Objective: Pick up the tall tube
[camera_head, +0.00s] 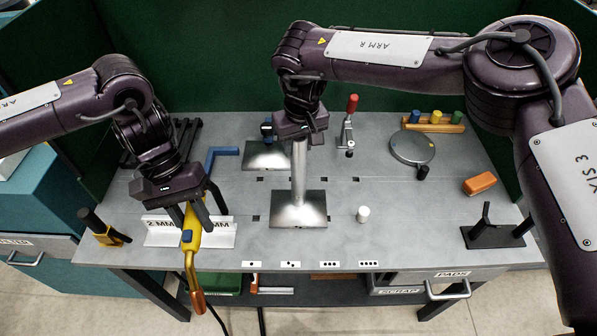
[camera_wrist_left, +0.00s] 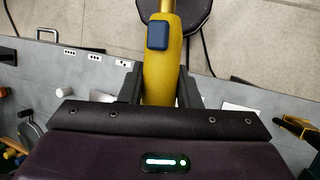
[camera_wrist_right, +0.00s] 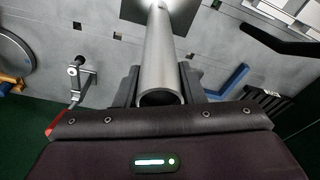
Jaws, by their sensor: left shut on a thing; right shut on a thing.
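The tall tube (camera_head: 299,174) is a grey metal pipe, upright over the middle of a square metal plate (camera_head: 312,216). My right gripper (camera_head: 300,135) comes from above and is shut on its upper end. In the right wrist view the tube (camera_wrist_right: 159,55) sits between the fingers (camera_wrist_right: 159,88), its open end facing the camera. Its lower end meets the plate in the picture; I cannot tell whether they touch. My left gripper (camera_head: 195,212) is shut on a yellow torch-like tool (camera_head: 188,236) with a copper-coloured nozzle, which also shows in the left wrist view (camera_wrist_left: 160,78).
A second plate (camera_head: 262,160) lies behind. A red-handled clamp (camera_head: 349,130), a round disc (camera_head: 412,147), an orange block (camera_head: 480,184), a white cylinder (camera_head: 363,214) and a black stand (camera_head: 490,236) stand to the right. A white angle piece (camera_head: 160,235) is beside the left gripper.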

